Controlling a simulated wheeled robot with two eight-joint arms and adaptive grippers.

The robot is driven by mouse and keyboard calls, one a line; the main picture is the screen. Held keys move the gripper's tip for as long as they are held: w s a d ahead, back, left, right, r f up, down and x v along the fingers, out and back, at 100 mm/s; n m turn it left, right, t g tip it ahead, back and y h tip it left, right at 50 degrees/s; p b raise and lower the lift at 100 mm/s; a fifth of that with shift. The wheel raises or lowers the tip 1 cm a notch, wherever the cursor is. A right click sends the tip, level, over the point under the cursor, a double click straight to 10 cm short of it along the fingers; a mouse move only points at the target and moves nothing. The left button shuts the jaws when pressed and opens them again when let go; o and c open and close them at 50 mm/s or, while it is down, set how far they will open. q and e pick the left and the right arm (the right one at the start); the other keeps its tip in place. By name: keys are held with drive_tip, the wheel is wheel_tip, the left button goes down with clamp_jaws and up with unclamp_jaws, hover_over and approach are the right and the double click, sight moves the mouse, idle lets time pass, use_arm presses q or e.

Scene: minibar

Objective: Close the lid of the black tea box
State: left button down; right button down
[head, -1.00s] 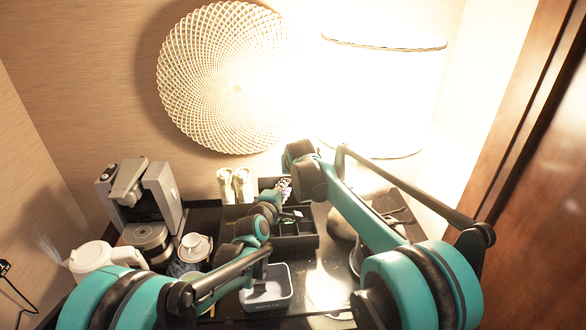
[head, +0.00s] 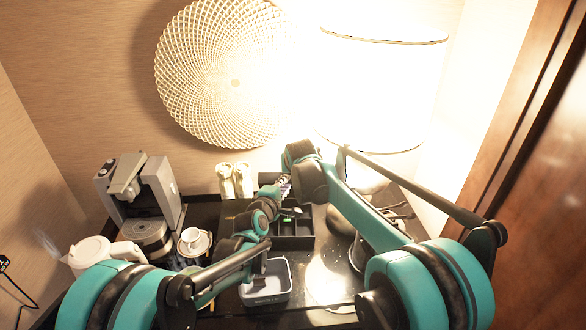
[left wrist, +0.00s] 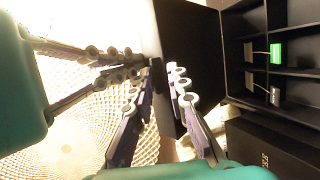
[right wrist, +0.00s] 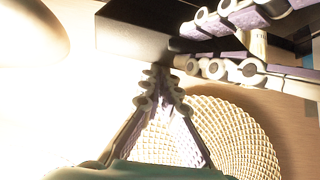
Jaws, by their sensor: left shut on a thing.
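The black tea box (head: 306,242) stands on the counter with its compartments uncovered. A green packet (left wrist: 277,53) and a grey one (left wrist: 275,95) show inside it. Its lid (left wrist: 190,45) stands raised, a dark panel that also shows in the right wrist view (right wrist: 135,42). My left gripper (head: 284,184) is shut on the edge of the lid; its fingers (right wrist: 205,48) lie on both sides of it. My right gripper (right wrist: 166,78) is shut, its fingertips together just under the lid; whether they touch it I cannot tell. My right arm hides it in the head view.
A coffee machine (head: 148,200), a white kettle (head: 90,254) and a cup (head: 194,240) stand at left. A grey tray (head: 266,292) sits in front. Two pale bottles (head: 235,180) stand behind the box. A bright lamp (head: 380,95) is at the back right.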

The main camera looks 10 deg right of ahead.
use_arm(q)
drive_tip(key=shift+w+a+r, duration=0.1)
drive_tip(key=shift+w+r, duration=0.2)
drive_tip(key=shift+r, duration=0.05)
use_arm(e)
drive_tip(key=shift+s+a+f, duration=0.25)
drive_tip(key=shift+s+f, duration=0.15)
use_arm(q)
drive_tip(key=c, duration=1.5)
unclamp_jaws()
drive_tip(key=shift+c, duration=0.2)
use_arm(e)
drive_tip(key=shift+d+r, duration=0.1)
drive_tip(key=shift+d, duration=0.05)
use_arm(q)
drive_tip(key=shift+s, duration=0.1)
use_arm(e)
drive_tip(key=shift+w, duration=0.1)
